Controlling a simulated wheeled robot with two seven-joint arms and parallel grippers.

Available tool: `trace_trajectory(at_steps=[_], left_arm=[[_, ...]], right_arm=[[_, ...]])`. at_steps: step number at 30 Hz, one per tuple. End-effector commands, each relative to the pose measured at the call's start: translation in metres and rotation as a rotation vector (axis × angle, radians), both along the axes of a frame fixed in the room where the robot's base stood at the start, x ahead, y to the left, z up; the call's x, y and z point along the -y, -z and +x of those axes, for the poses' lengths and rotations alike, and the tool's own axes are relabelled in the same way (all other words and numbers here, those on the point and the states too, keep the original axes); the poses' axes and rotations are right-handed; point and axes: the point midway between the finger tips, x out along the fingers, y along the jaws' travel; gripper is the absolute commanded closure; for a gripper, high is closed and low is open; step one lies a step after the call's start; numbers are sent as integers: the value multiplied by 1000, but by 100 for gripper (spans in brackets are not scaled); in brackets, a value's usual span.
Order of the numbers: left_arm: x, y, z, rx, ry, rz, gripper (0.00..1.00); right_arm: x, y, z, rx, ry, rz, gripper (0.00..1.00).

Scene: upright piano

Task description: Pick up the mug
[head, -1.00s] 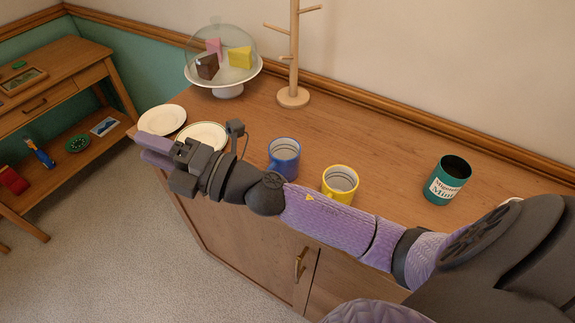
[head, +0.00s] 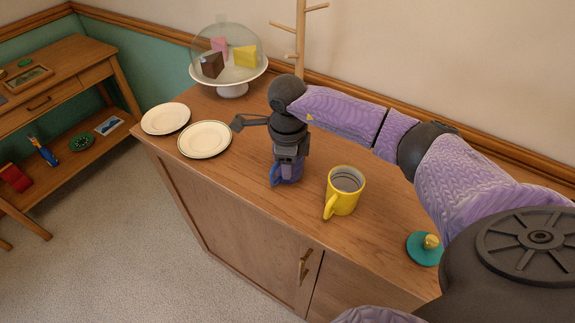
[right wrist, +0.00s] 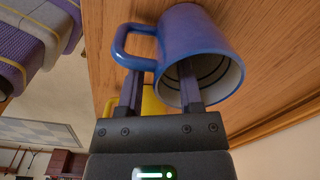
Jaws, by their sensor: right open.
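Two mugs stand on the wooden cabinet top, one blue and one yellow. The blue mug (head: 286,173) is mostly hidden under my right gripper (head: 289,160) in the head view. In the right wrist view the blue mug (right wrist: 204,42) shows its open rim and its handle. There my right gripper (right wrist: 160,88) is open around the handle-side wall, one finger at the mouth, seemingly inside, the other outside by the handle. Whether the fingers touch the wall I cannot tell. The yellow mug (head: 343,193) stands to the right, handle toward the front. My left gripper is not in view.
Two white plates (head: 204,139) lie left of the mugs. A domed cake stand (head: 230,70) and a wooden mug tree (head: 300,40) stand at the back. A teal lid with a gold knob (head: 425,250) lies to the right, near my arm.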

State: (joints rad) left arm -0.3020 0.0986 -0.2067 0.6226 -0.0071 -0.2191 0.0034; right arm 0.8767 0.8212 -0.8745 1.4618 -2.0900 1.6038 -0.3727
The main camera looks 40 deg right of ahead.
Motion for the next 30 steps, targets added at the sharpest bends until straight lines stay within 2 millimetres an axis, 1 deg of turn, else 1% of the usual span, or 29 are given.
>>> trace_trajectory(at_steps=[1, 2, 7, 8, 9, 11, 12, 14, 15, 30], left_arm=[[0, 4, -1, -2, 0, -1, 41], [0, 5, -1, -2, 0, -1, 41], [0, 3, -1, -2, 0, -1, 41], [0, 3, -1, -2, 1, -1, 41], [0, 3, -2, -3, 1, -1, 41], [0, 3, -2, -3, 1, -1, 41], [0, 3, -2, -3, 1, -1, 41], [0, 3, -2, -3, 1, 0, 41], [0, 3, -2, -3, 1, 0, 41], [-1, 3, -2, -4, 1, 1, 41]], right_arm=[[0, 12, 0, -3, 1, 0, 54], [0, 15, 0, -2, 0, -1, 54], [0, 14, 1, 2, -1, 1, 54], [0, 14, 1, 2, -1, 1, 56], [0, 14, 1, 2, -1, 1, 65], [0, 14, 1, 1, -1, 1, 78], [0, 14, 1, 1, -1, 1, 86], [0, 14, 1, 1, -1, 1, 99], [0, 14, 1, 1, -1, 1, 100], [0, 13, 1, 1, -1, 1, 100]])
